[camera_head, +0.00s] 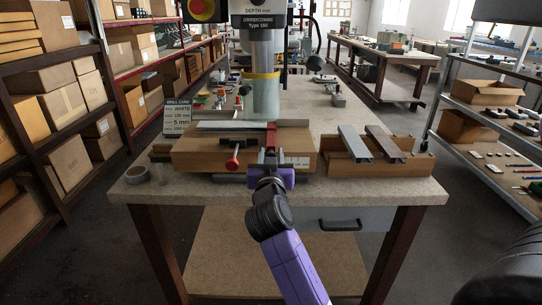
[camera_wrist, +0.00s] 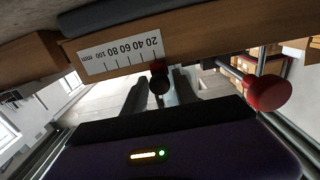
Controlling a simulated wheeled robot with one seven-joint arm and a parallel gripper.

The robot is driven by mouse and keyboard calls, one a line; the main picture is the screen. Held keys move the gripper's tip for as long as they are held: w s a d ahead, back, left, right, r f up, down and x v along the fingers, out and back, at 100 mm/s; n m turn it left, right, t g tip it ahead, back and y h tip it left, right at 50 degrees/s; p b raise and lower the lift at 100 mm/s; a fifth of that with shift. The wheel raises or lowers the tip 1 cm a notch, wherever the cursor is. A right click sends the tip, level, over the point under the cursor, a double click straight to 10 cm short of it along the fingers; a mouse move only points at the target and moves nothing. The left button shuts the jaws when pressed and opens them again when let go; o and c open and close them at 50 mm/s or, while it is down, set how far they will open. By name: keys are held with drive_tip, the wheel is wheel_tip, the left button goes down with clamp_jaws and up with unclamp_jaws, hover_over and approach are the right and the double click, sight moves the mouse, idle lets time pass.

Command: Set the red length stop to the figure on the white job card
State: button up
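The red length stop (camera_head: 271,136) stands at the front of the wooden drilling jig (camera_head: 200,155). In the wrist view its dark red knob (camera_wrist: 158,78) sits below the 20 end of the white scale (camera_wrist: 120,53), which appears upside down. My gripper (camera_head: 270,172) is at the jig's front edge; in the wrist view its two fingers (camera_wrist: 160,92) stand on either side of the knob, with narrow gaps showing. The white job card (camera_head: 178,116) stands at the back left of the jig; "DRILL CARD" and "WHITE" show, but its figures are too small to read surely.
A red-knobbed handle (camera_head: 232,163) sticks out left of my gripper and looms large in the wrist view (camera_wrist: 265,92). A drill column (camera_head: 263,85) rises behind the jig. A tape roll (camera_head: 137,174) lies at left.

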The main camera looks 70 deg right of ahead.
clamp_jaws()
idle(1.2)
